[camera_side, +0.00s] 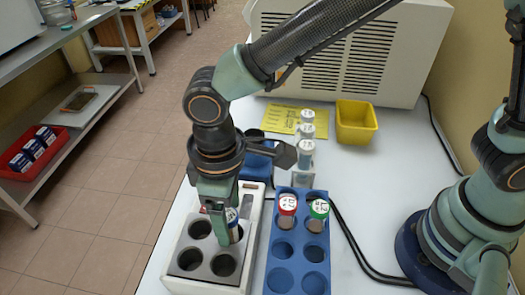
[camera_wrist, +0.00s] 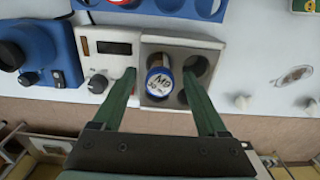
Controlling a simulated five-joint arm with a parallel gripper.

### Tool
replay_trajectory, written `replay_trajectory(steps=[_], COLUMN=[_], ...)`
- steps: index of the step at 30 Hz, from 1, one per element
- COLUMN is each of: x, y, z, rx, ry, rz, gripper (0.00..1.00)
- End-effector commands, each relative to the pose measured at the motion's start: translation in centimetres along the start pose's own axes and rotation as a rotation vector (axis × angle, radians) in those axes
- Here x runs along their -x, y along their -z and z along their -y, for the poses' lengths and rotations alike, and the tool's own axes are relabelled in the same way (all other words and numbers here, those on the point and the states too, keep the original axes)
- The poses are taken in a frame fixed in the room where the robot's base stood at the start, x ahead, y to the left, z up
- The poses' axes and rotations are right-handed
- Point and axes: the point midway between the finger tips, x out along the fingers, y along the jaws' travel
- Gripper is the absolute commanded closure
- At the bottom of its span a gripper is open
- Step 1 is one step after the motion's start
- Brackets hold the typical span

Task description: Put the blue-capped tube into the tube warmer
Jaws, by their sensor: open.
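The tube warmer (camera_side: 208,248) is a grey block with round holes in a white housing, at the lower middle of the side view. It also shows in the wrist view (camera_wrist: 190,41). The blue-capped tube (camera_wrist: 160,84) stands in one of its holes, its labelled cap facing the wrist camera. In the side view the tube (camera_side: 234,230) is partly hidden by my gripper (camera_side: 219,203). In the wrist view my gripper (camera_wrist: 160,74) is open, with one finger on each side of the tube and gaps visible between fingers and tube. The tube's lower part is hidden.
A blue rack (camera_side: 298,245) right of the warmer holds a red-capped tube (camera_side: 287,208) and a green-capped tube (camera_side: 318,212). Behind stand white-capped tubes (camera_side: 306,140) and a yellow bin (camera_side: 356,122). A blue device with a knob (camera_wrist: 48,52) sits beside the warmer. A black cable runs right of the rack.

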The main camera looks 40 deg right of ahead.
Motion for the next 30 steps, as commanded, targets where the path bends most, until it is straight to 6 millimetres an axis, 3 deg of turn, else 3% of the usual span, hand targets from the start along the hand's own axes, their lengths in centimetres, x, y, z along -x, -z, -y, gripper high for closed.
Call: replay_trajectory(steps=[5,18,26,30], x=[0.9,9.2,11.9,12.8], y=[0.1,0.1,0.0,-0.6], z=[0.0,0.0,-0.1,-2.3], rx=[0.000,0.000,-0.002,-0.050], ry=[0.000,0.001,0.000,0.002], rz=[-0.003,-0.005,-0.003,-0.031], gripper=[0.24,0.24,0.24,0.24])
